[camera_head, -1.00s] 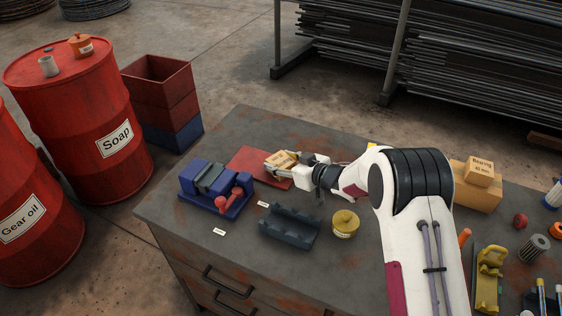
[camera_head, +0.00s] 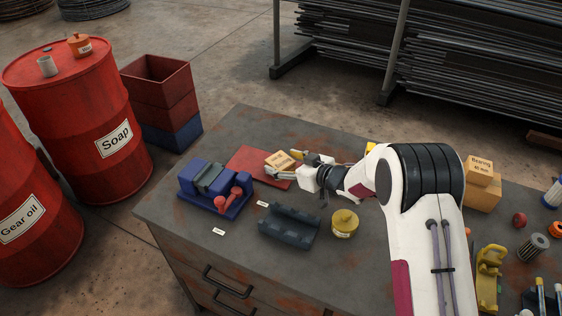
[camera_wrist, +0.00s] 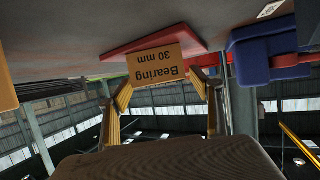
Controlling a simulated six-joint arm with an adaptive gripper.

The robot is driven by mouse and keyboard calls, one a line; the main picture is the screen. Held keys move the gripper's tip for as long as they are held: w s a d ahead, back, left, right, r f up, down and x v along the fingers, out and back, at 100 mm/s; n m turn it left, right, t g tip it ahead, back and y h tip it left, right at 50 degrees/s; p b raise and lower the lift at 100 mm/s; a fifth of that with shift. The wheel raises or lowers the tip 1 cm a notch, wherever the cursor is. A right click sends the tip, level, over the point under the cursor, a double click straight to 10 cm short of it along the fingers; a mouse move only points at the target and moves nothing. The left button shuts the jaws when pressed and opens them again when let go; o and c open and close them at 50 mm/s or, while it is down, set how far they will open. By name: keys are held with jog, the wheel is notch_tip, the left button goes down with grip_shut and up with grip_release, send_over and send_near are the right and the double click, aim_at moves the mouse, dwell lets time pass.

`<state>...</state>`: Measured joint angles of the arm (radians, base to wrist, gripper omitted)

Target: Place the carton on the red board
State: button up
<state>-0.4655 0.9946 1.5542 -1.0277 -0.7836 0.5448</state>
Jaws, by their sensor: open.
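The small tan carton (camera_head: 280,160) lies on the red board (camera_head: 247,159) toward its right side. In the wrist view the carton (camera_wrist: 157,64), labelled "Bearing 30 mm", appears upside down against the red board (camera_wrist: 118,53). My gripper (camera_head: 298,161) is open just to the right of the carton. In the wrist view its fingers (camera_wrist: 161,95) are spread to either side, with the carton beyond their tips. The carton looks flat on the board; its underside is hidden.
A blue vise (camera_head: 207,185) with red handles stands left of the board. A dark grooved block (camera_head: 289,227) and a yellow tin (camera_head: 345,223) are in front. Larger cartons (camera_head: 481,194) are at the right. The bench's back left corner is clear.

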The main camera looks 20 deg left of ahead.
aim_at(282, 161)
jog(key=v, duration=0.3)
notch_tip(282, 161, up, 7)
dwell(0.5)
dwell(0.7)
